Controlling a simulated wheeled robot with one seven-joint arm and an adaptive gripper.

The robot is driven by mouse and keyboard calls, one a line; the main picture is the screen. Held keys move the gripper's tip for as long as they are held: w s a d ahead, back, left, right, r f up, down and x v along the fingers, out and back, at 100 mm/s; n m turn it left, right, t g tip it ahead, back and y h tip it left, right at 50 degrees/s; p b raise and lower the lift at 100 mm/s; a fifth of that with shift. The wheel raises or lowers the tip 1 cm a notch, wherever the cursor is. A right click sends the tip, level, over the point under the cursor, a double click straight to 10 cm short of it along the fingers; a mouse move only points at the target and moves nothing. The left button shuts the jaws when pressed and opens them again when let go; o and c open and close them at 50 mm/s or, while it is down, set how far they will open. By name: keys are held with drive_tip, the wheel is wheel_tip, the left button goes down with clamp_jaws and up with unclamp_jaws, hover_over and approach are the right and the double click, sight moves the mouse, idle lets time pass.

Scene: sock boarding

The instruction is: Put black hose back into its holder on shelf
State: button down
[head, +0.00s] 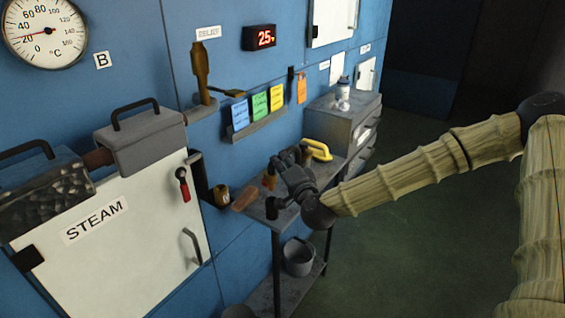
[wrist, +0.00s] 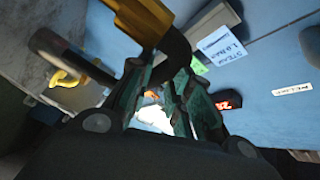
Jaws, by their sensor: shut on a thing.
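My gripper (head: 274,184) is over the grey bench beside the blue wall. Its dark green fingers also show in the wrist view (wrist: 158,85). They are closed around a black curved piece (wrist: 173,48), which looks like the black hose. A brass-yellow part (wrist: 140,22) lies against that piece near the top of the wrist view. In the head view my gripper's dark parts blend with the held thing, so its full shape is hidden. A small shelf (head: 262,128) with coloured cards is on the wall behind. I cannot tell which part is the holder.
The bench (head: 262,212) carries a brown block (head: 244,198), a small can (head: 221,195) and a yellow handled thing (head: 318,150). A grey bucket (head: 298,257) is below. A grey cabinet (head: 340,118) bears a white bottle (head: 343,95). A brass fixture (head: 201,75) is at the wall. Floor at right is clear.

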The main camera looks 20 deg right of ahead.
drive_tip(key=shift+f+b, duration=1.05)
drive_tip(key=shift+f, duration=0.5)
drive_tip(key=shift+s+f+b, duration=0.1)
drive_tip(key=shift+f+b, duration=1.8)
drive_tip(key=shift+b, duration=0.05)
idle(1.5)
drive_tip(key=c, duration=1.2)
unclamp_jaws()
drive_tip(key=shift+c, duration=0.2)
drive_tip(key=s+d, duration=0.1)
drive_tip(key=s, duration=1.1)
drive_tip(key=shift+f, duration=0.15)
